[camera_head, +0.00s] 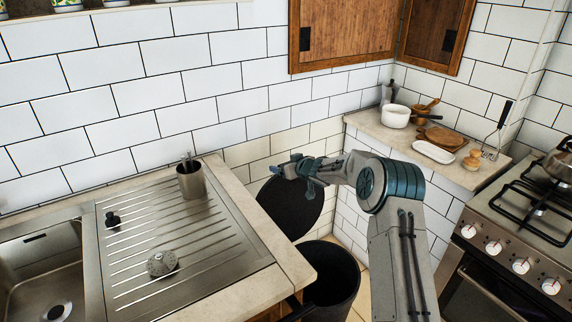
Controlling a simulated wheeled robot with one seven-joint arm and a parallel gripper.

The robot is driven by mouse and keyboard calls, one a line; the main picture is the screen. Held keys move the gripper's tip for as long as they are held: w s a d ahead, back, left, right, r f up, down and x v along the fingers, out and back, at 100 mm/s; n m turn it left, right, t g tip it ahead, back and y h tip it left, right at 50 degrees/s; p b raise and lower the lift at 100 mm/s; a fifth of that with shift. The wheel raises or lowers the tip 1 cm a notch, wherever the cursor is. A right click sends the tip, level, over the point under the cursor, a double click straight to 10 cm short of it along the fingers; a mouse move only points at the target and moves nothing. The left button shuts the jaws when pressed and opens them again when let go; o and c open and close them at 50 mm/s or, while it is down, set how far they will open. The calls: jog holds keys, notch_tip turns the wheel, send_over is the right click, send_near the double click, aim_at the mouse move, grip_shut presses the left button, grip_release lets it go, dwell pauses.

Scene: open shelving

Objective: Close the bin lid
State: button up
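The black bin (345,300) stands on the floor in the gap between the sink counter and the right-hand counter. Its mouth is open and dark inside. The round black lid (290,212) is raised and tilted up at the back of the bin, against the tiled wall side. My gripper (279,170) is at the lid's upper edge, overlapping it in the picture. The fingers are small and partly hidden by the wrist, so I cannot tell whether they are open or touch the lid. My arm comes in from the right of the bin.
The sink counter (298,268) with a metal cup (190,181) borders the bin on the left. The right-hand counter (376,124) holds a white pot (396,116), a white dish (433,152) and boards. A stove (525,225) stands at the right. Wooden cabinets (350,32) hang above.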

jog(key=shift+w+a+f, duration=0.15)
jog(key=shift+w+a, duration=0.05)
jog(key=shift+w, duration=0.1)
